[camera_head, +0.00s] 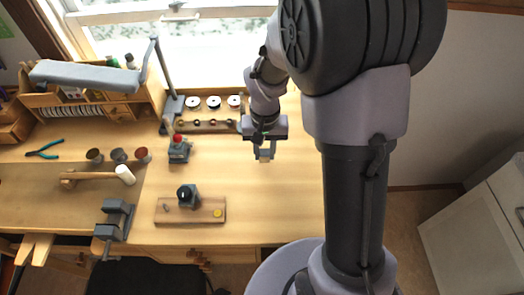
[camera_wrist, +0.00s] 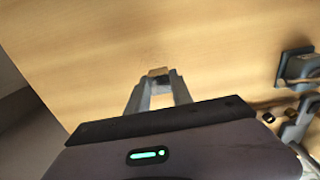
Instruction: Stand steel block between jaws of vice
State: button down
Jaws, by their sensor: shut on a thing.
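My gripper (camera_head: 264,154) is at the end of my arm, over the right part of the bench, pointing down. In the wrist view its two fingers (camera_wrist: 158,84) are closed in on a small block (camera_wrist: 158,72), which looks tan-brown on its visible face. The block is held at the fingertips; its lower part and its height above the bench cannot be told. The grey vice (camera_head: 117,215) is at the front edge of the bench, left of the middle, well away from my gripper. The gap between its jaws is too small to judge.
A wooden board (camera_head: 210,210) with a dark device lies right of the vice. A mallet (camera_head: 95,177), several cups and pliers (camera_head: 44,149) lie on the left. A red-topped device (camera_head: 179,150) and a lamp (camera_head: 171,105) stand behind. The bench's front right is clear.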

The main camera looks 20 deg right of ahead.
aim_at(264, 157)
jog(key=f, duration=0.2)
jog(key=w+f+b, duration=0.1)
jog(key=shift+d+f, duration=0.1)
jog(key=shift+f, duration=0.25)
jog(key=shift+r, duration=0.1)
jog(key=shift+f+b, duration=0.2)
jog(key=shift+b, duration=0.2)
jog(key=c, duration=1.1)
grip_release()
